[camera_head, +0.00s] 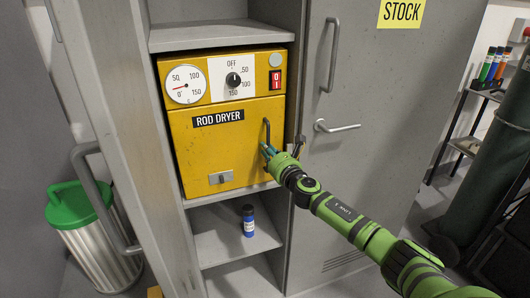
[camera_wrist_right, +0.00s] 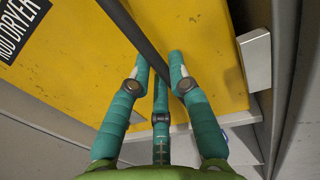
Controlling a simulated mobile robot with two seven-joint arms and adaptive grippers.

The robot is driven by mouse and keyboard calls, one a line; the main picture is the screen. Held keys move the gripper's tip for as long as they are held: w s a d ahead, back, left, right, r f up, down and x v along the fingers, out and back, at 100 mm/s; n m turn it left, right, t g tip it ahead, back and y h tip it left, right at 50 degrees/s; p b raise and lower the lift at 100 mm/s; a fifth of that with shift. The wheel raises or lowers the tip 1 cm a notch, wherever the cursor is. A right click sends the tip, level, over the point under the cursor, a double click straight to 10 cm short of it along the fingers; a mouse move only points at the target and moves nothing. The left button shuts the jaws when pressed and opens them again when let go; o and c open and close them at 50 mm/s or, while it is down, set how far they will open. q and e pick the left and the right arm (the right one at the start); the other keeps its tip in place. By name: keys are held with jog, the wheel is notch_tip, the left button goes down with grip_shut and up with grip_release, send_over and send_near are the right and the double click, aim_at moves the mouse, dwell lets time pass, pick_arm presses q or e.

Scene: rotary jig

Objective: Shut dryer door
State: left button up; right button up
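The yellow rod dryer (camera_head: 222,72) stands on a shelf in the open grey cabinet. Its door (camera_head: 200,150) has a label, a small grey plate and a dark upright handle (camera_head: 267,131) on the right. The door looks flush with the control panel, or nearly so. My right gripper (camera_head: 268,150) is at the lower part of the handle. In the right wrist view, the dark handle (camera_wrist_right: 138,32) runs between its teal fingers (camera_wrist_right: 158,68), which close in on both sides of the bar. Their exact contact is partly hidden. My left gripper is not in view.
A blue bottle (camera_head: 248,221) stands on the shelf below the dryer. An open cabinet door (camera_head: 98,120) is at left, beside a green-lidded bin (camera_head: 92,235). The other cabinet door (camera_head: 375,120), with a lever handle, is behind my right arm. A green cylinder (camera_head: 500,155) stands at right.

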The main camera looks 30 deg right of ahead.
jog(key=shift+o, duration=1.1)
jog(key=shift+d+r, duration=0.15)
jog(key=shift+d, duration=0.1)
jog(key=s+a, duration=0.1)
jog(key=s, duration=1.1)
jog(key=shift+a, duration=0.15)
jog(key=shift+w, duration=0.1)
